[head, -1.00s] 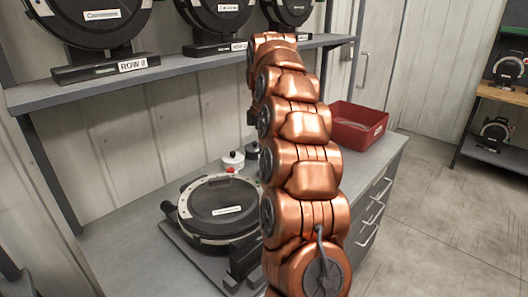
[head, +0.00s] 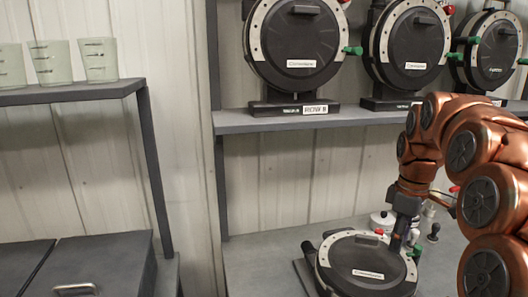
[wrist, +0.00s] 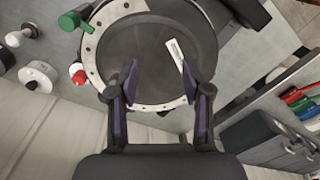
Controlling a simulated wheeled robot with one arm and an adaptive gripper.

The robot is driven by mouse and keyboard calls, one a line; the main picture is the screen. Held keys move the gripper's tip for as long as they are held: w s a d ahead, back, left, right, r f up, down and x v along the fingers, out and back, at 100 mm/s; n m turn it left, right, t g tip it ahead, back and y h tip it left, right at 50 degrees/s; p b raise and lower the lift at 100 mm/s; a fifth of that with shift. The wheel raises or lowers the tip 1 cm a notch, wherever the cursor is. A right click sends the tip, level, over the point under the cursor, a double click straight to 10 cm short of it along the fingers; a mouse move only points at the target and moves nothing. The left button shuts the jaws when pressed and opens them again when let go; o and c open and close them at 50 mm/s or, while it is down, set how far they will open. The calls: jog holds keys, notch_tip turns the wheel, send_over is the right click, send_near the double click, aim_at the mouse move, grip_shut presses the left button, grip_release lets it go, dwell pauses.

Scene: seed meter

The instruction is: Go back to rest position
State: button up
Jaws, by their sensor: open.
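My gripper (wrist: 158,85) is open and empty in the wrist view. Its two dark fingers with purple pads stand apart over the rim of a round black seed meter (wrist: 150,50) with a pale ring. The fingers do not appear to hold anything. In the head view this seed meter (head: 365,268) lies flat on the grey workbench. My copper arm reaches in from the right and bends down behind the meter; the fingertips are hidden there.
Several upright seed meters (head: 297,45) stand on the shelf (head: 270,121) above the bench. Glass beakers (head: 50,62) stand on a left shelf. A green-handled knob (wrist: 75,20) and a white canister (wrist: 38,76) are beside the meter. Colored-handled tools (wrist: 300,97) lie at the right.

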jog(key=s+a+f+m, duration=0.1)
jog(key=s+a, duration=0.2)
jog(key=s, duration=0.2)
jog(key=s+a+f+m, duration=0.1)
jog(key=s+a, duration=0.2)
jog(key=s, duration=0.2)
jog(key=s+a+f+m, duration=0.1)
jog(key=s+a+m, duration=0.1)
jog(key=s+a, duration=0.2)
jog(key=shift+s+f+g, duration=0.3)
jog(key=shift+s+g, duration=0.1)
jog(key=shift+s, duration=0.2)
jog(key=s+a+f+m, duration=0.1)
jog(key=s+f, duration=0.3)
jog(key=s, duration=0.4)
jog(key=s+a+f+m, duration=0.2)
jog(key=s+f+m, duration=0.1)
jog(key=s, duration=0.5)
jog(key=shift+f+m+g, duration=0.35)
jog(key=shift+m+g, duration=0.05)
jog(key=shift+m, duration=0.3)
jog(key=shift+s, duration=0.1)
